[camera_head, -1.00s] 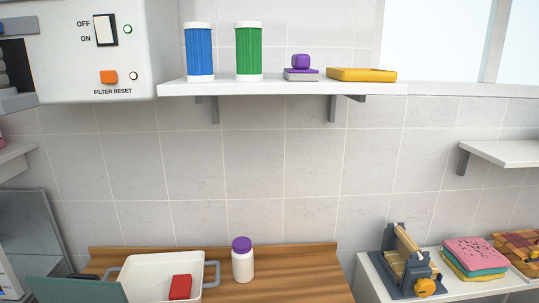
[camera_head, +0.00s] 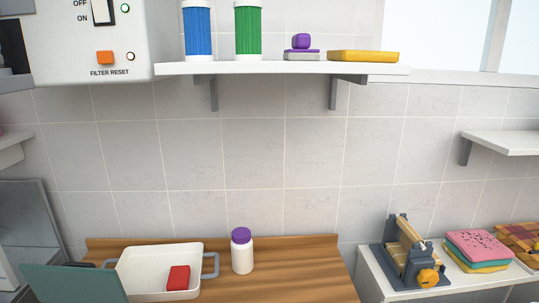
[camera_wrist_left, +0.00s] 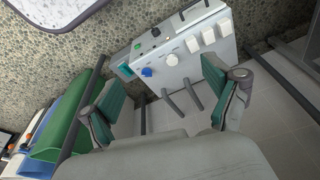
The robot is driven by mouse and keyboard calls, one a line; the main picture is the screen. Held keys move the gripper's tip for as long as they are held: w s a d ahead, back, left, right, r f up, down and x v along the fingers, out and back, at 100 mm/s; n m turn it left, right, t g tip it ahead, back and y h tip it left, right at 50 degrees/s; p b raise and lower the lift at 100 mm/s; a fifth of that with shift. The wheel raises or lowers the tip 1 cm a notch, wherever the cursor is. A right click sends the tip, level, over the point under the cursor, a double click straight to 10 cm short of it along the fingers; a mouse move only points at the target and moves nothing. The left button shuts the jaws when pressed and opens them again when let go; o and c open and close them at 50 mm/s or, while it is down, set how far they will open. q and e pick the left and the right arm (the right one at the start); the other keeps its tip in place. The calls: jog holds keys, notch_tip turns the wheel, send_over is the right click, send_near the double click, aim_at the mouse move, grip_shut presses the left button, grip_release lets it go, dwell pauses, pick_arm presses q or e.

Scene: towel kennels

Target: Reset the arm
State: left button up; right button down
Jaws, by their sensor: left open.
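My left gripper (camera_wrist_left: 158,98) shows in the left wrist view with its two green-padded fingers spread wide apart. Nothing is between the fingers. Beyond them is a white panel box (camera_wrist_left: 182,58) with a blue knob and several white parts. My left gripper cannot be made out in the head view. My right gripper is in neither view.
A wooden counter (camera_head: 300,270) holds a white tray (camera_head: 135,258) with a red block (camera_head: 178,278), and a purple-capped bottle (camera_head: 242,251). A wall shelf (camera_head: 280,69) bears several items. A side table (camera_head: 371,278) holds a clamp-like device (camera_head: 410,255) and folded cloths (camera_head: 478,249).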

pick_arm(q)
jog(key=s+a+f+b, duration=0.1)
jog(key=s+f, duration=0.5)
jog(key=f, duration=0.3)
jog(key=s+a+f+g+b, duration=0.1)
jog(key=s+f+b, duration=0.1)
jog(key=s+f, duration=0.4)
jog(key=s+a+f+b, duration=0.1)
jog(key=s+f, duration=0.5)
jog(key=f, duration=0.6)
jog(key=shift+s+a+f+g+b, duration=0.15)
jog(key=shift+s+f+g+b, duration=0.2)
jog(key=shift+b, duration=0.3)
jog(key=shift+w, duration=0.1)
